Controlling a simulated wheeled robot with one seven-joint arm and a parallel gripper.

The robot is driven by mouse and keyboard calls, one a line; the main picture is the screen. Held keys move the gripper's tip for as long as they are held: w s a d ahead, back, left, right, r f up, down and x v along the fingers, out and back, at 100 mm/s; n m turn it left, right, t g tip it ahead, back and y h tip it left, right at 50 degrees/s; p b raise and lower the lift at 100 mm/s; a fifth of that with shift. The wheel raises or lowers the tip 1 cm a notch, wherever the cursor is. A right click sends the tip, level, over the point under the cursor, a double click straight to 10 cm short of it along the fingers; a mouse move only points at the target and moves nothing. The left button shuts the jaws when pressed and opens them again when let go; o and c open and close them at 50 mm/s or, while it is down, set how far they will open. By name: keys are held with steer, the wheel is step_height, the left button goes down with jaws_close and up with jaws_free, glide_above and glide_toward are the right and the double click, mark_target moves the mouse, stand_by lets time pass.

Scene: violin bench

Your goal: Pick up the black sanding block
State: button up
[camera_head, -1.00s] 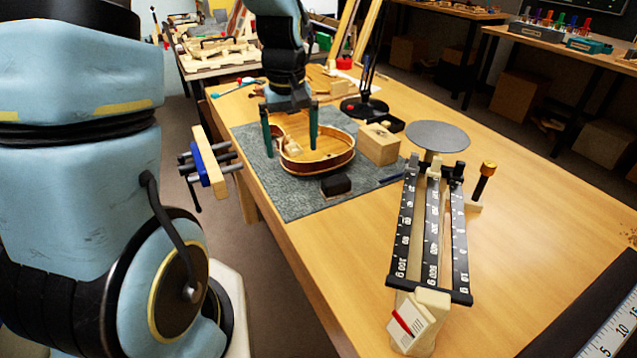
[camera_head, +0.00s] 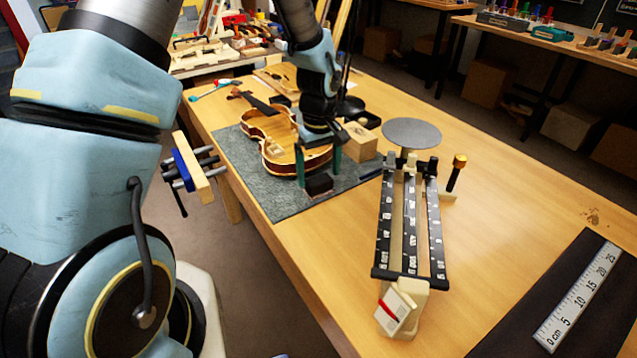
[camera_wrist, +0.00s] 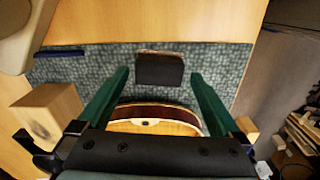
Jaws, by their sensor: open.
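The black sanding block (camera_head: 319,184) lies on the grey mat (camera_head: 285,207), just in front of the violin body (camera_head: 283,141). In the wrist view the block (camera_wrist: 160,69) is at the upper middle, lying beyond the fingertips and between their lines. My gripper (camera_head: 318,168) is open above the mat, its green fingers on either side of the block's position in the head view. In the wrist view the open gripper (camera_wrist: 158,78) has nothing between its fingers. I cannot tell the exact height of the fingertips above the block.
A wooden block (camera_head: 359,142) stands right of my gripper, and the violin is close behind it. A scale-like stand with black rulers (camera_head: 409,225) and a round grey plate (camera_head: 412,131) is further right. A blue clamp vise (camera_head: 187,168) is on the table's left edge.

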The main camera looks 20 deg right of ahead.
mark_target(319, 179)
steer(key=shift+w+f+p, duration=0.15)
steer(key=shift+f+p, duration=0.3)
steer(key=shift+f, duration=1.25)
steer(key=shift+c, duration=0.2)
steer(key=c, duration=1.1)
steer(key=shift+r, duration=0.15)
step_height(319, 179, up, 10)
steer(key=shift+f+b, duration=0.1)
steer(key=shift+b, duration=1.15)
